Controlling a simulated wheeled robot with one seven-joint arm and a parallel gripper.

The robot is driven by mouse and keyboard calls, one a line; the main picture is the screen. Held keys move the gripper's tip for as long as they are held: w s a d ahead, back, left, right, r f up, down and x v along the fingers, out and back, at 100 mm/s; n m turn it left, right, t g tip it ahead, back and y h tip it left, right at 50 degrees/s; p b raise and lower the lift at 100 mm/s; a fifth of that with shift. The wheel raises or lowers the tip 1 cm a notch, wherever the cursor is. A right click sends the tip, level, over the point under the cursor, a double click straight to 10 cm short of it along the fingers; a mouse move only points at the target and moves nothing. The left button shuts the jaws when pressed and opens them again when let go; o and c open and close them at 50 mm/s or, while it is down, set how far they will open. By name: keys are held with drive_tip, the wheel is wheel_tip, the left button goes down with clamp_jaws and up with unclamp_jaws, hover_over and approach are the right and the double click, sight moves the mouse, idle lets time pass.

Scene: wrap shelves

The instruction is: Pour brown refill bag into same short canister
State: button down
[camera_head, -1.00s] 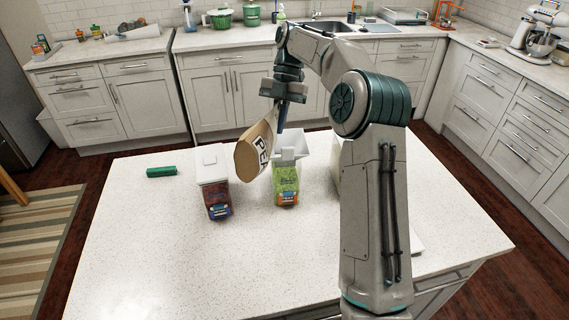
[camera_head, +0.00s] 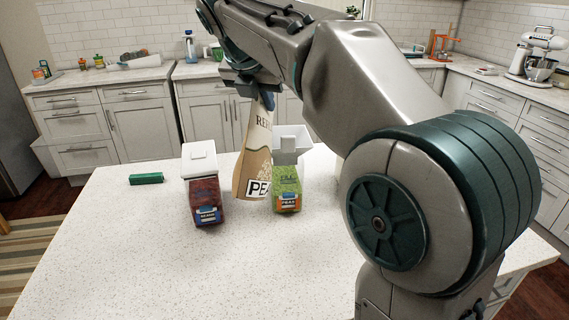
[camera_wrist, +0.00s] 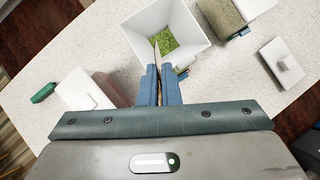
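My gripper (camera_head: 263,98) is shut on the top of the brown refill bag (camera_head: 254,150), which carries the letters "PEA". The bag hangs nearly upright, just left of the green-filled canister (camera_head: 287,190) and partly overlapping it in the head view. That canister has an orange and blue label and a flared white top. In the wrist view, its white open top (camera_wrist: 140,45) shows green contents below. Only a thin edge of the bag (camera_wrist: 158,62) shows between the fingers. Whether the bag touches the canister I cannot tell.
A dark red canister (camera_head: 206,203) with a white lid (camera_head: 199,159) stands to the left. A green block (camera_head: 147,178) lies further left. In the wrist view, a tan-filled canister (camera_wrist: 220,15) and a loose white lid (camera_wrist: 283,62) are at right. The front counter is clear.

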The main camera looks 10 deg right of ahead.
drive_tip(key=r+t, duration=0.1)
drive_tip(key=r, duration=0.1)
drive_tip(key=s+a+r+h+p, duration=0.1)
drive_tip(key=r, duration=0.1)
drive_tip(key=s+r+t+p, duration=0.1)
drive_tip(key=r, duration=0.1)
drive_tip(key=shift+a+r+t+h, duration=0.15)
drive_tip(key=shift+r+t+h, duration=0.05)
drive_tip(key=shift+t+h, duration=0.1)
drive_tip(key=shift+w+f, duration=0.1)
wheel_tip(320, 180, up, 3)
drive_tip(key=p, duration=0.4)
